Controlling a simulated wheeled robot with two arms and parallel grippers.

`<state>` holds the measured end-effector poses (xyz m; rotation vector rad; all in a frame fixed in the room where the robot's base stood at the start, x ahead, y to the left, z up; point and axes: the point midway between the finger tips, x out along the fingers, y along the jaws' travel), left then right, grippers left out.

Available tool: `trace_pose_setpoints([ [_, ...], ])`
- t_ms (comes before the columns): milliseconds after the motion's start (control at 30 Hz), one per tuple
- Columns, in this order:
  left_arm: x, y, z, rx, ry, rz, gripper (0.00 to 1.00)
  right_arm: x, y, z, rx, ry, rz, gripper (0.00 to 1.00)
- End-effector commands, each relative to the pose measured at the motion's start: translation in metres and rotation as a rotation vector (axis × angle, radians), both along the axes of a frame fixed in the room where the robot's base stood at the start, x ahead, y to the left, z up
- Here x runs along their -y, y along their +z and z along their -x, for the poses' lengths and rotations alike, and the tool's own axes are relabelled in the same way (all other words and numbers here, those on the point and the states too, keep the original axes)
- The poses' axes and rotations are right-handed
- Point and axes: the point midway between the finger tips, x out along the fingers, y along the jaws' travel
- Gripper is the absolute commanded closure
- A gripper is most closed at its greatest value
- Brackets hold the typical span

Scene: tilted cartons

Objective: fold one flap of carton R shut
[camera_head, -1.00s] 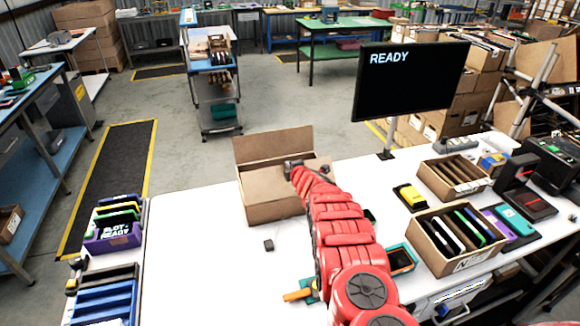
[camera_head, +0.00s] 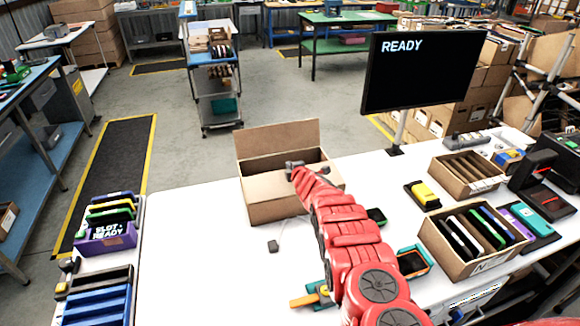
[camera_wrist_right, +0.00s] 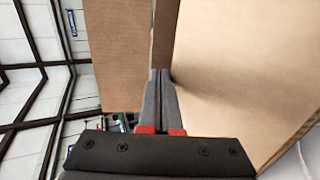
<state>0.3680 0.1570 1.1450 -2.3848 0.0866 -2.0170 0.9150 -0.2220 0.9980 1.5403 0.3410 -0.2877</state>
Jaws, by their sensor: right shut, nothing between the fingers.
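A brown open carton (camera_head: 272,211), the only flapped one in view and so probably carton R, stands on the white table. Its back flap (camera_head: 280,138) stands up, and part of its dark inside shows. My right gripper (camera_head: 294,167) is shut and empty at the carton's top. In the right wrist view, its closed fingers (camera_wrist_right: 160,92) are close to cardboard panels (camera_wrist_right: 240,70); contact cannot be told. My left gripper is not in view.
A divided carton of coloured items (camera_head: 473,265) and a smaller carton (camera_head: 466,188) are at right. Purple and blue racks are at left. A small dark block (camera_head: 273,246) lies before the carton.

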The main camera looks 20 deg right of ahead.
Motion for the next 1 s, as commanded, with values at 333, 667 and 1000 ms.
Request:
trace_pose_setpoints([
  [333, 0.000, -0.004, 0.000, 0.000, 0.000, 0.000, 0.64, 0.000, -0.005, 0.001, 0.000, 0.000, -0.001, 1.00],
  [667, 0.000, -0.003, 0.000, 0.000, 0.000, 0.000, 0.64, 0.000, -0.004, 0.000, 0.000, 0.000, -0.001, 1.00],
  [1000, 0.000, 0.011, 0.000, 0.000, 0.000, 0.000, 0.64, 0.000, 0.010, 0.001, 0.000, 0.000, -0.001, 1.00],
])
